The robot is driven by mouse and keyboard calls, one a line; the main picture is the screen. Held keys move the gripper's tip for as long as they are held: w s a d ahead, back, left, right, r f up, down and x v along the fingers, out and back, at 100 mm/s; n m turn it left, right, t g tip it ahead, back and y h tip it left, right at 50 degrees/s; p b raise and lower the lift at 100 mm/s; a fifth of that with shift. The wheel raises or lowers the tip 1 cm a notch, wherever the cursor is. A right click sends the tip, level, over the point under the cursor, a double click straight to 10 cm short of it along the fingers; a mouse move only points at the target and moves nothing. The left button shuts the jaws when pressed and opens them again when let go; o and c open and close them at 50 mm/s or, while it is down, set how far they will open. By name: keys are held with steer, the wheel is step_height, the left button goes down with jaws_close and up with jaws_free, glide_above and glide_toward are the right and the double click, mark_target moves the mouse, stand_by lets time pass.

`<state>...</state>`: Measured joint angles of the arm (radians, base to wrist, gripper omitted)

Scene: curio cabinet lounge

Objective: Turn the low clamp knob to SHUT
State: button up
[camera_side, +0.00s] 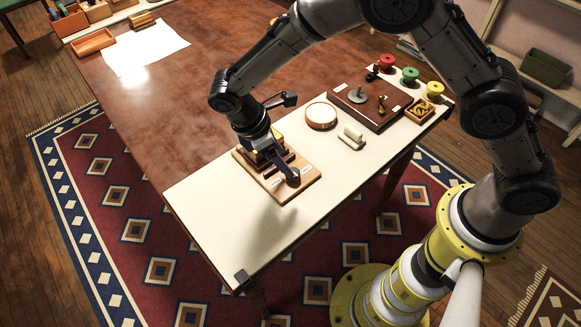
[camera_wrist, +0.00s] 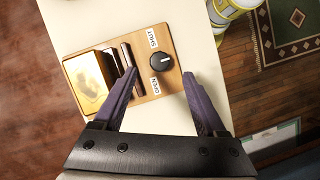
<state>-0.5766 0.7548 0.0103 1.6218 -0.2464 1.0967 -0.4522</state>
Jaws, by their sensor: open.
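The low clamp knob (camera_wrist: 161,61) is black and round with a pale pointer line, which seems to lie roughly crosswise, toward the right in the wrist view. It is on a wooden board (camera_wrist: 147,98), between a SHUT label (camera_wrist: 152,38) and an OPEN label (camera_wrist: 154,87). My gripper (camera_wrist: 160,74) is open, its two purple fingers apart on either side of the knob, with gaps visible. In the side view my gripper (camera_side: 290,174) reaches down over the board (camera_side: 284,197) and largely hides the knob. Contact with the knob cannot be told.
A gold-topped block (camera_wrist: 93,77) and a dark bar (camera_wrist: 131,64) sit on the board left of the knob. A round orange-rimmed dish (camera_side: 321,115) and a cream piece (camera_side: 351,138) stand nearby. The pale tabletop (camera_side: 222,222) is clear at the front.

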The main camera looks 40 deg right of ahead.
steer(key=x, duration=0.6)
jaws_close()
stand_by(0.3)
